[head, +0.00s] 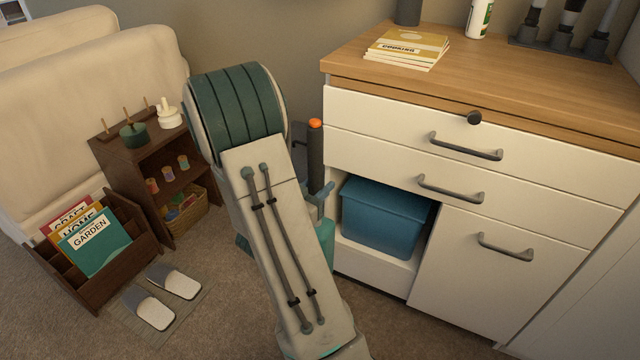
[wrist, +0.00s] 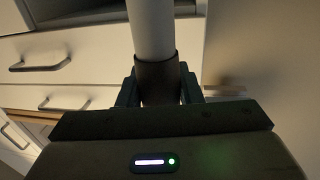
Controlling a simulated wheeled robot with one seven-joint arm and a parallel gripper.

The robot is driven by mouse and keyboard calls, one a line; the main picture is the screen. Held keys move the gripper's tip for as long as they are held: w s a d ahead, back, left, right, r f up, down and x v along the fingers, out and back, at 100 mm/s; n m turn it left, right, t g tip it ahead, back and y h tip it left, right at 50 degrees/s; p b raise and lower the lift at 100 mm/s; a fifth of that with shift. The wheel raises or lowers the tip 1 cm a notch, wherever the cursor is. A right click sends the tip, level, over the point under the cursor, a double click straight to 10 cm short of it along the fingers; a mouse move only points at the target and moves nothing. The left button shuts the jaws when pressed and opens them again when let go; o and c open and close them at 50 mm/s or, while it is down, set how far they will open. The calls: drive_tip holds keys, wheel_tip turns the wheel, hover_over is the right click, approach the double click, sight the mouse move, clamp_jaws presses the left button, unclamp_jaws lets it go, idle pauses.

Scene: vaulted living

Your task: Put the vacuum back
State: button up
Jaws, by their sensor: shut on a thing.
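The vacuum shows in the head view as an upright dark handle with an orange tip (head: 315,155), beside the left side of the white cabinet. Its lower part is hidden behind my arm. In the wrist view a pale tube with a dark collar (wrist: 153,35) runs between my fingers. My gripper (wrist: 158,90) is shut on this tube at the collar. In the head view my gripper is mostly hidden behind my arm; only a blue-grey part (head: 323,200) shows at the handle. I cannot make out a vacuum holder clearly.
The white cabinet (head: 520,290) has a wooden top with books (head: 405,48) and a dark rack (head: 565,47). A blue bin (head: 385,217) sits in its open cubby. At left are a brown shelf (head: 120,165), a magazine rack (head: 105,275), slippers (head: 150,308) and a sofa (head: 90,90).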

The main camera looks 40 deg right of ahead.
idle(0.3)
drive_tip(key=o, duration=1.1)
drive_tip(key=shift+f, duration=0.1)
drive_tip(key=shift+o, duration=0.2)
